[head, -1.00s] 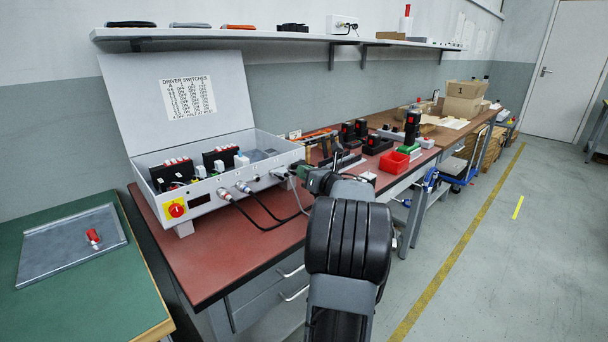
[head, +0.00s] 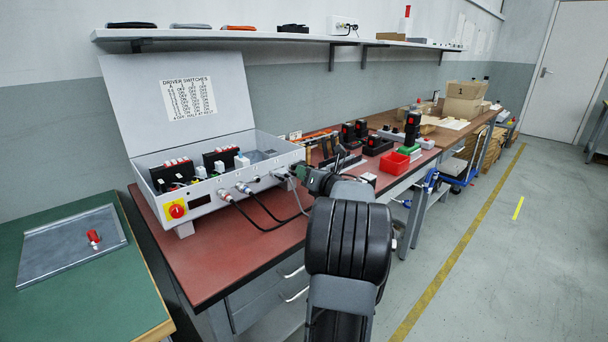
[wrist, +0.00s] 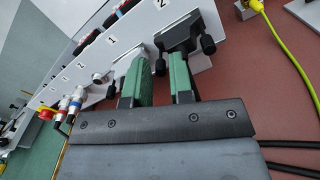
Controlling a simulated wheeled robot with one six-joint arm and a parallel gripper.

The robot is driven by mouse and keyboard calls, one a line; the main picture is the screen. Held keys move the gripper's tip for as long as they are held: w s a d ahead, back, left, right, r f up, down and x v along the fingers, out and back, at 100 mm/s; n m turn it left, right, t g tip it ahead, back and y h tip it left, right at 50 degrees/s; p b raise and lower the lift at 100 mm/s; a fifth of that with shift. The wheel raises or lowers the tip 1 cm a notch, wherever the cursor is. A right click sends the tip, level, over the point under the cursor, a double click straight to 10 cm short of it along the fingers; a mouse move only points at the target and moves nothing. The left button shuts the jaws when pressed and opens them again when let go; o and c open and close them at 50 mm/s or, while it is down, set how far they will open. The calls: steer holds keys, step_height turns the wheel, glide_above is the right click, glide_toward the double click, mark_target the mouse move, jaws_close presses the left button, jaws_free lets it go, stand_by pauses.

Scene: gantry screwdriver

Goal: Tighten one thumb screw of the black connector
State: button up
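The black connector (wrist: 178,34) is at the port marked 2 on the light grey panel in the wrist view. One black thumb screw (wrist: 208,45) sticks out at its right side, clear of my fingers. The other thumb screw (wrist: 160,66) shows in the gap between my green fingertips. My gripper (wrist: 161,75) has its two fingers apart, around or just in front of that screw; I cannot tell whether they touch it. In the head view my gripper (head: 302,173) is at the right end of the control box (head: 227,193), and the connector is hidden there.
Grey round cable plugs (head: 243,187) and black cables (head: 262,208) stick out of the box front, left of my gripper. A yellow cable (wrist: 284,47) lies at the right in the wrist view. A red bin (head: 394,162) stands farther along the red bench (head: 215,257).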

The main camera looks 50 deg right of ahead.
steer(key=shift+s, duration=0.1)
steer(key=s+a+p, duration=0.1)
steer(key=s, duration=1.2)
steer(key=shift+s+p, duration=0.3)
steer(key=shift+r, duration=0.1)
